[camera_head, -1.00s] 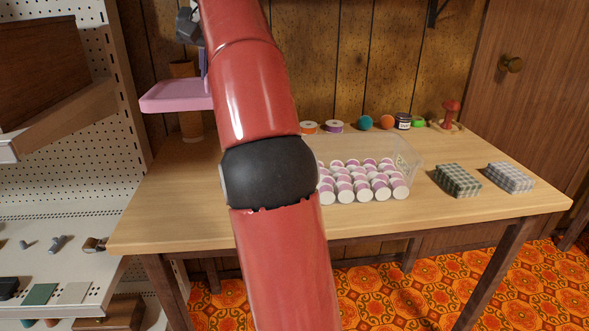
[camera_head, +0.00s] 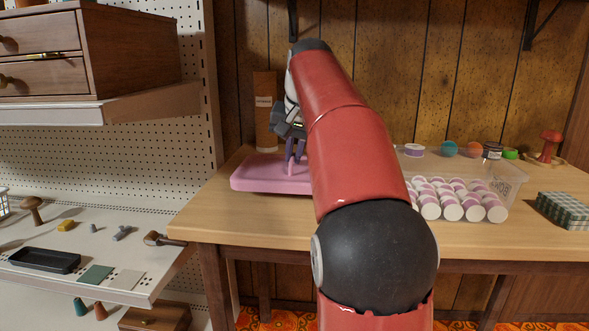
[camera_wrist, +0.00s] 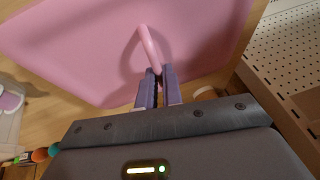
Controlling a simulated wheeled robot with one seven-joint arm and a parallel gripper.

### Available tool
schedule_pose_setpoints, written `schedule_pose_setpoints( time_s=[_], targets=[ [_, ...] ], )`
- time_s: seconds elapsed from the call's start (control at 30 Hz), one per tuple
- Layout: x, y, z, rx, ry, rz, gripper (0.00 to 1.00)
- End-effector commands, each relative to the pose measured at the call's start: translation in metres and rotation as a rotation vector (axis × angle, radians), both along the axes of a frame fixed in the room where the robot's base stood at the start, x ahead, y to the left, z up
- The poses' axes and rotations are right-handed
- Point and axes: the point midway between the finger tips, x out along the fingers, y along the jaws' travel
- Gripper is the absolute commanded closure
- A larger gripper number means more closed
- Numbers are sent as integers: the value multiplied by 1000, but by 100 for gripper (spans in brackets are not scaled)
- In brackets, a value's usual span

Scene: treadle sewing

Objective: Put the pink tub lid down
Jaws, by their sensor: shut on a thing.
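The pink tub lid (camera_head: 262,176) is at the back left of the wooden table, low over the top or resting on it; I cannot tell which. It looks level. My gripper (camera_head: 296,155) is above it, pointing down, with purple fingers. In the wrist view the fingers (camera_wrist: 158,86) are shut on the loop handle (camera_wrist: 149,46) of the lid (camera_wrist: 85,50). My red arm hides the right part of the lid in the head view.
A clear tub (camera_head: 508,168) of white and pink spools stands on the table (camera_head: 240,222) to the right. A tall brown cylinder (camera_head: 265,112) stands behind the lid. Thread spools line the back. Pegboard shelves (camera_head: 160,215) are at the left. The table's front left is clear.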

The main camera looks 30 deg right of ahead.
Motion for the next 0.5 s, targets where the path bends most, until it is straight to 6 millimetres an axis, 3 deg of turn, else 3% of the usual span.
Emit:
schedule_pose_setpoints(
  time_s=[0.03, 0.13, 0.5],
  targets=[
    [0, 0, -12, 1, 1, 0, 100],
    [0, 0, -20, 0, 0, 1, 100],
    [0, 0, -23, 0, 0, 0, 100]
  ],
)
